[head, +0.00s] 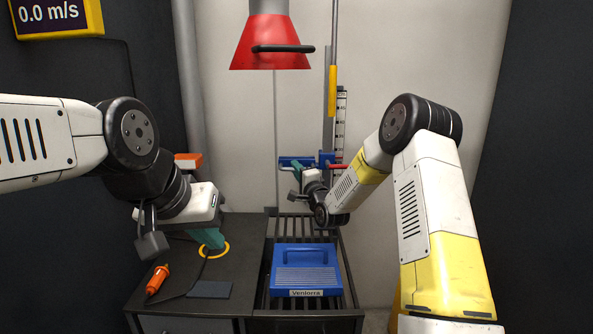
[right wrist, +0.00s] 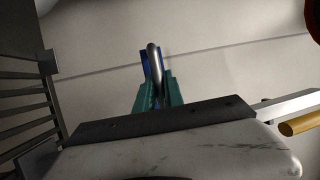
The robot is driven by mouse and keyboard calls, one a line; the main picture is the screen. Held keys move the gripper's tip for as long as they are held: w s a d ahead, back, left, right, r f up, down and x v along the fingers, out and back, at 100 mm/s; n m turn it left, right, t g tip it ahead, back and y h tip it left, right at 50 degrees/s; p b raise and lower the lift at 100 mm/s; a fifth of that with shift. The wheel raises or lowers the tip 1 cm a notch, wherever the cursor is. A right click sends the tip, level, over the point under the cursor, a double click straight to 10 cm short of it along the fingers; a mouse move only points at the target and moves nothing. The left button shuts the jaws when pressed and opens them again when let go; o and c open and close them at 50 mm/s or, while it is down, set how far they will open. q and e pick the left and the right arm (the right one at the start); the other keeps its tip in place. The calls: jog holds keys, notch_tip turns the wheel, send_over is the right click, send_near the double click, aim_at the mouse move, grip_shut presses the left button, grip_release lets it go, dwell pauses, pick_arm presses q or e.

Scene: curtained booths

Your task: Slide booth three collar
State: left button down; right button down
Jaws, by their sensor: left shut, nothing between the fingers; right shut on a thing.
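The blue collar (head: 325,158) sits on a vertical grey post (head: 327,120) at the back wall, beside a marked scale (head: 341,125). A red lever (head: 339,166) sticks out to its right, and a blue arm reaches left. My right gripper (head: 297,166) is at that left arm. In the right wrist view its teal fingers (right wrist: 158,92) are shut on a rounded metal bar (right wrist: 154,58) with blue behind it. My left gripper (head: 212,246) is shut and empty, low over the dark bench by a yellow ring (head: 226,250). Its wrist hides part of the bench.
A red hood (head: 271,45) with a black handle hangs above. An orange-handled tool (head: 157,280) and a dark pad (head: 210,289) lie on the bench (head: 250,235). Dark curtains close both sides.

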jog(key=shift+r, duration=0.15)
notch_tip(320, 180, down, 9)
dwell(0.4)
jog(key=shift+r, duration=0.1)
jog(key=c, duration=1.5)
grip_release()
jog(key=shift+o, duration=0.2)
jog(key=v, duration=0.8)
jog(key=shift+w+r, duration=0.1)
jog(key=shift+w, duration=0.05)
